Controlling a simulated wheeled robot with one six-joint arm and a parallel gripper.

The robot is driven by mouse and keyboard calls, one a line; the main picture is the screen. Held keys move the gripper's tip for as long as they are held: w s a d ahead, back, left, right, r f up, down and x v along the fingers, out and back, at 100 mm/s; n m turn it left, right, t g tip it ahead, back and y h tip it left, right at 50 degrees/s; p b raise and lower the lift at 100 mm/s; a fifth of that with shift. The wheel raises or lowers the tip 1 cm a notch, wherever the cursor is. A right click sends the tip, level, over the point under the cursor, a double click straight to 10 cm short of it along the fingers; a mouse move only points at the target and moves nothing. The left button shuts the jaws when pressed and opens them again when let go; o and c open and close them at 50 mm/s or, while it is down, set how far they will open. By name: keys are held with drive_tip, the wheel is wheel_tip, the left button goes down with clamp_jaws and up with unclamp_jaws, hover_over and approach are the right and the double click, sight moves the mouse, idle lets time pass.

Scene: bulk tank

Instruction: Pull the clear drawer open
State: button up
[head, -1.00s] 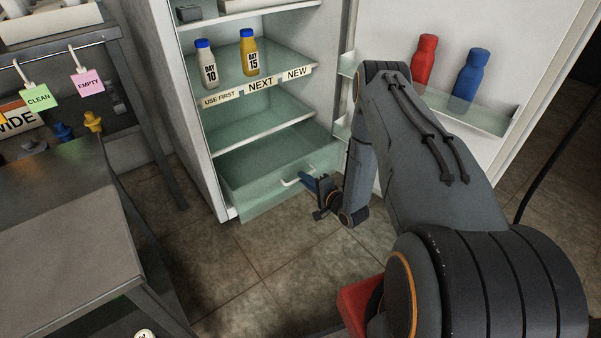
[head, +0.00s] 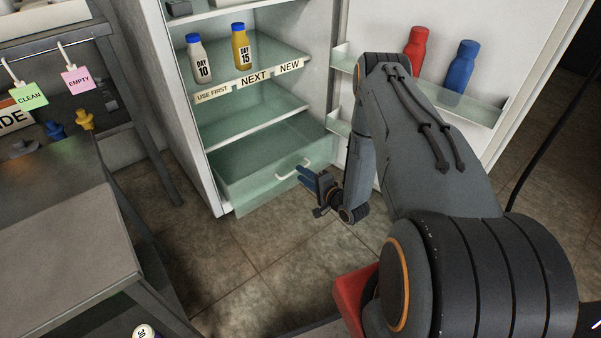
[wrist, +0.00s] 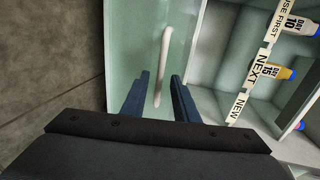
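The clear, greenish drawer (head: 262,188) is at the bottom of the open fridge, and its front seems to stand a little out past the fridge's edge. Its pale bar handle (head: 293,170) is on the front face. My gripper (head: 304,176) is at the handle's right end, in front of the drawer. In the wrist view, the two blue fingers of my gripper (wrist: 158,92) are apart, with the lower part of the handle (wrist: 164,55) between them. I see gaps beside the handle, so the fingers do not appear to grip it.
The fridge door (head: 395,35) stands open at right, with a red bottle (head: 414,52) and a blue bottle (head: 461,68) on its shelf. Bottles labelled DAY 10 (head: 200,62) and DAY 15 (head: 241,50) stand above the drawer. A metal table (head: 65,240) is at left; the tiled floor ahead is clear.

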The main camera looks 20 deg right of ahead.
drive_tip(key=p+v, duration=0.1)
drive_tip(key=v, duration=0.4)
drive_tip(key=shift+s+d, duration=0.1)
drive_tip(key=shift+s, duration=0.05)
